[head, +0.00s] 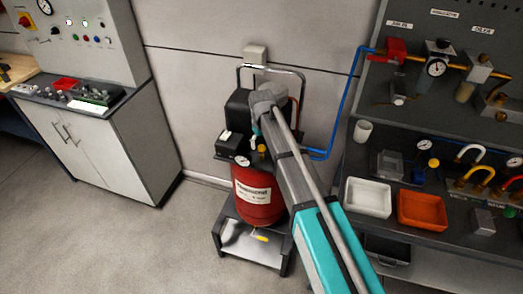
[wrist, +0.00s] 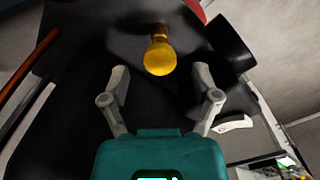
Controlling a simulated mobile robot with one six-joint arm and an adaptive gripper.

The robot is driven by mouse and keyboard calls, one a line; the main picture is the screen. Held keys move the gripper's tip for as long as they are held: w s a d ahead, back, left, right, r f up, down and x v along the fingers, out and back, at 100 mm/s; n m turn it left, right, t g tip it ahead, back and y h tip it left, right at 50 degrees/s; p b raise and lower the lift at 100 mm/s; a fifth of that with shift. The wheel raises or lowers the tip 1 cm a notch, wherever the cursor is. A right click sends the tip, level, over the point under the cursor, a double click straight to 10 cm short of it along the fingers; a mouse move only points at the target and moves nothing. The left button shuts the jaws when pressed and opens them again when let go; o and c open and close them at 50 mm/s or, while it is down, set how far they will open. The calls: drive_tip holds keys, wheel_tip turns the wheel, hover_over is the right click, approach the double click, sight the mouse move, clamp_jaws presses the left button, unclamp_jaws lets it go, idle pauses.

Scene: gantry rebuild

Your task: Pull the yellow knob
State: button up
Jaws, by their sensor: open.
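The yellow knob (wrist: 160,57) stands out from a dark surface in the upper middle of the wrist view. It has a round head on a short stem. My gripper (wrist: 161,78) is open, with one finger on each side below the knob. The knob lies ahead of the fingertips, about midway between them, and neither finger appears to touch it. In the head view a small yellow spot (head: 262,149) beside the gauge on the red-tanked compressor looks like the same knob. My arm hides most of the gripper there.
A black cylindrical part (wrist: 230,42) is right of the knob. A workbench with white (head: 368,198) and orange trays (head: 421,211) is at right, a cabinet (head: 95,150) at left.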

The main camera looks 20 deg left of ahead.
drive_tip(key=shift+f+b, duration=0.65)
drive_tip(key=shift+f, duration=0.25)
drive_tip(key=shift+r, duration=0.1)
clamp_jaws()
